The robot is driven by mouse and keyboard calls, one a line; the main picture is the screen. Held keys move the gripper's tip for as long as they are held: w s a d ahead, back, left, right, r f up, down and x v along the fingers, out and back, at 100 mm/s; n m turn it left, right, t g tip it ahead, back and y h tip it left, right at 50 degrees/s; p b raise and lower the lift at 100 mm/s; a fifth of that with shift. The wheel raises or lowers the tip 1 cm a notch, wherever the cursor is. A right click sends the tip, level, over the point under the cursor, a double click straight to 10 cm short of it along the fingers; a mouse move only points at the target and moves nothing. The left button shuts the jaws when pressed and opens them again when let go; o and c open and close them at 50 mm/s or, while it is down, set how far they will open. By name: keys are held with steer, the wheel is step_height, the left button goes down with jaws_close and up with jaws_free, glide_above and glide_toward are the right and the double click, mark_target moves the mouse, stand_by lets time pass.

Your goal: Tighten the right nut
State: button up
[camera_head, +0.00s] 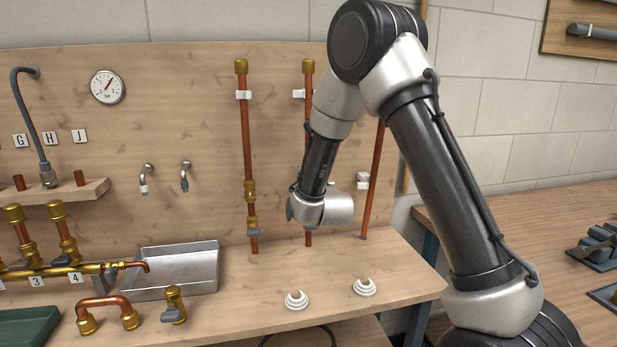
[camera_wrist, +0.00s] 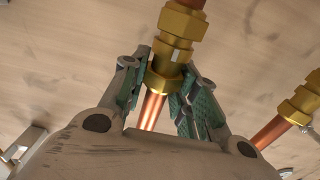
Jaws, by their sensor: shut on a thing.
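My gripper (camera_wrist: 163,88) shows in the wrist view with its green-padded fingers on both sides of a brass nut (camera_wrist: 163,80) on a copper pipe (camera_wrist: 151,112). It is shut on this nut, the lower end of a brass fitting (camera_wrist: 181,24). The pipe runs on below the nut, between the fingers. In the head view my wrist is in front of the middle upright copper pipe (camera_head: 308,80) on the board, hiding the nut and my fingertips.
A second pipe with a brass fitting (camera_wrist: 303,104) stands to the right in the wrist view. In the head view, the left upright pipe (camera_head: 246,140) is close by. A metal tray (camera_head: 172,292) is to the left.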

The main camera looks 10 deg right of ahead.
steer(key=m+g+h, duration=0.1)
steer(key=m+h, duration=0.2)
steer(key=h, duration=0.1)
steer(key=m+g+h, duration=0.1)
steer(key=m+h, duration=0.2)
steer(key=h, duration=0.2)
steer(key=shift+w+a+g+h, duration=0.1)
steer(key=shift+g+h, duration=0.2)
steer(key=m+g+h, duration=0.6)
steer(key=shift+g+h, duration=0.3)
steer(key=o, duration=1)
steer(key=v, duration=1.1)
steer(key=shift+s+a, duration=0.3)
